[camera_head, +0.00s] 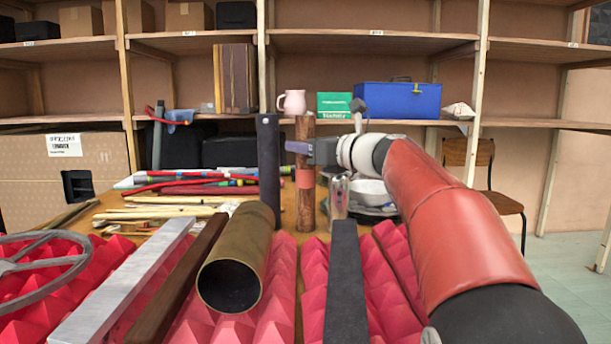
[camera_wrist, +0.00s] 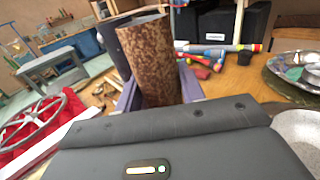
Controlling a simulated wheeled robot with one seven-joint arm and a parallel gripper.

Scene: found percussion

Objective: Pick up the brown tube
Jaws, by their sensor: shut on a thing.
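The brown tube (camera_head: 305,205) stands upright, with a mottled rusty surface and a reddish band around its middle. My gripper (camera_head: 299,147) reaches it from the right and is shut on its upper part. In the wrist view the brown tube (camera_wrist: 150,60) rises between the two purple-grey fingers of my gripper (camera_wrist: 158,92). The tube's lower end is near the table behind the pink foam; I cannot tell whether it touches. A dark grey upright bar (camera_head: 268,170) stands just left of it.
A wide brass-coloured tube (camera_head: 232,285), a wooden bar, a pale metal bar (camera_head: 125,290) and a dark bar (camera_head: 345,285) lie on pink foam. Sticks and coloured tubes (camera_head: 185,182) lie behind to the left. A glass (camera_head: 339,195) and bowls (camera_head: 372,190) stand close on the right.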

